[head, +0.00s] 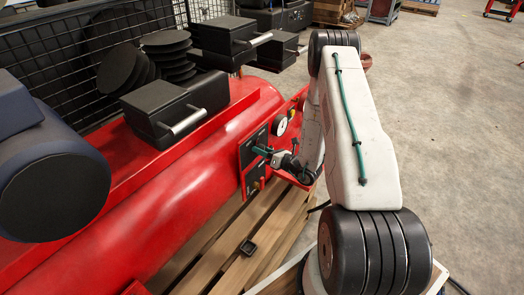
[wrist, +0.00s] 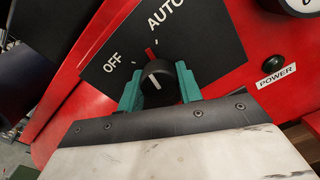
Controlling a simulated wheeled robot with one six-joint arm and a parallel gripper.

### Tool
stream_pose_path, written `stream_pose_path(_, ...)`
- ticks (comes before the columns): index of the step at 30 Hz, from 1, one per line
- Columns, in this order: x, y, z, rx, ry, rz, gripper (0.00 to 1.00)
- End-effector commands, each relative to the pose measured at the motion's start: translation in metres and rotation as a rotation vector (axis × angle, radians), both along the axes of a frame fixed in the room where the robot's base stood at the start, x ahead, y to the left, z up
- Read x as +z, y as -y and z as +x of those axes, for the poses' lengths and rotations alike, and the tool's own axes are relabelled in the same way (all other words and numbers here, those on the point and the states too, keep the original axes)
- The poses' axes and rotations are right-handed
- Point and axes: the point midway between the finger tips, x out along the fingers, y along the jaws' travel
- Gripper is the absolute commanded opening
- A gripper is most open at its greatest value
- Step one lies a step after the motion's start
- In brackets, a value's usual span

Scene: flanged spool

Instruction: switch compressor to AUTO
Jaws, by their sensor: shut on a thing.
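The black selector knob (wrist: 158,82) sits on a dark panel (wrist: 205,45) in the wrist view, between the teal fingertips of my gripper (wrist: 159,86). My gripper is shut on the knob. The OFF label (wrist: 112,61) is to the knob's upper left and the AUTO label (wrist: 166,13) is above it. A red mark (wrist: 151,53) shows at the knob's top edge, between the OFF side and the AUTO side, and a white line is on the knob's face. In the head view my gripper (head: 266,151) reaches the panel on the red compressor (head: 190,160); the knob is hidden there.
A POWER label (wrist: 276,76) and a black button (wrist: 271,63) are right of the panel. A round gauge (head: 280,125) is beyond it. Black boxes (head: 165,112) stand on top of the compressor. Wooden pallet slats (head: 225,262) lie below; open floor (head: 450,130) is at right.

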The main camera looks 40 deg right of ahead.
Motion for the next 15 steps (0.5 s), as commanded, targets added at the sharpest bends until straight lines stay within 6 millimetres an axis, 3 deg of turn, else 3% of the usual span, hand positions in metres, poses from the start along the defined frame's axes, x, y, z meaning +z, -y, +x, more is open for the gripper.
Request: stream_pose_path(15, 0.0005, 0.001, 0.0, -0.004, -0.116, 0.32, 0.12)
